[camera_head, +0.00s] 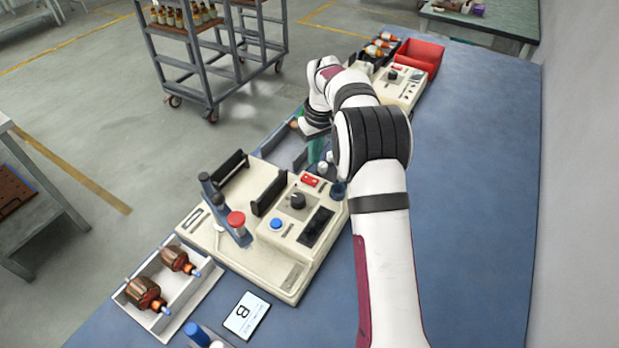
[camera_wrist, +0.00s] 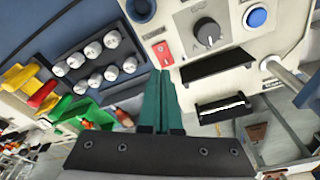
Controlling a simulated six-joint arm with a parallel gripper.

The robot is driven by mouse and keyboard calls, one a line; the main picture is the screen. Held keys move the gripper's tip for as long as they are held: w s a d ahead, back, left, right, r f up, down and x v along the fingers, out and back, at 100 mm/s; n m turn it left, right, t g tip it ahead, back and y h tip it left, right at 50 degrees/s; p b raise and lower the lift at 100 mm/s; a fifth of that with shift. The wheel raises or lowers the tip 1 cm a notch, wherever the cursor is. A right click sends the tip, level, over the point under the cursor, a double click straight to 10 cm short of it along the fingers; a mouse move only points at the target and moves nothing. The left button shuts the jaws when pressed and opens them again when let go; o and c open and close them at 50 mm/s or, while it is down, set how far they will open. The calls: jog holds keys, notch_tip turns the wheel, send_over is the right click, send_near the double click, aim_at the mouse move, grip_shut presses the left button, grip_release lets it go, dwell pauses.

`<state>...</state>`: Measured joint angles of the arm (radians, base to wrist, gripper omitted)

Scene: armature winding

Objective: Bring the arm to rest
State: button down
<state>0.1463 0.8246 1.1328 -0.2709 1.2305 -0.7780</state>
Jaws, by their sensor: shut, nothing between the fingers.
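My arm reaches from the lower right over the blue bench (camera_head: 470,150) in the head view. My gripper (camera_head: 316,150) is low beside the near winding machine (camera_head: 265,262), partly hidden by my own arm. In the wrist view, the green fingers of my gripper (camera_wrist: 161,80) are together with nothing between them. The fingertips appear just below a red switch (camera_wrist: 163,53) in that view. The machine's dark knob (camera_wrist: 207,32) and blue button (camera_wrist: 257,17) are up and to the right of the fingers. Whether the fingers touch anything cannot be told.
A white tray (camera_head: 165,322) with two copper armatures (camera_head: 148,294) stands at the front left, near a "B" card (camera_head: 246,315). A second machine (camera_head: 402,84) and a red bin (camera_head: 422,54) are at the far end. Several white-topped pieces (camera_wrist: 100,48) lie left of the fingers. The bench's right side is clear.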

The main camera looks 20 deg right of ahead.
jog(key=shift+r, duration=0.2)
jog(key=s+a+r+m, duration=0.25)
jog(key=s+r, duration=0.25)
jog(key=s, duration=0.3)
jog(key=s+a+r+m, duration=0.1)
jog(key=s+a+r, duration=0.2)
jog(key=s+r, duration=0.35)
jog(key=s+a+f+m+g, duration=0.1)
jog(key=s+a+f+m, duration=0.1)
jog(key=s, duration=1.1)
jog(key=s+a+f+m+g+y, duration=0.1)
jog(key=s+a+f+m, duration=0.1)
jog(key=s, duration=1.1)
jog(key=shift+s+a+m, duration=0.25)
jog(key=shift+m, duration=0.3)
jog(key=shift+f, duration=0.1)
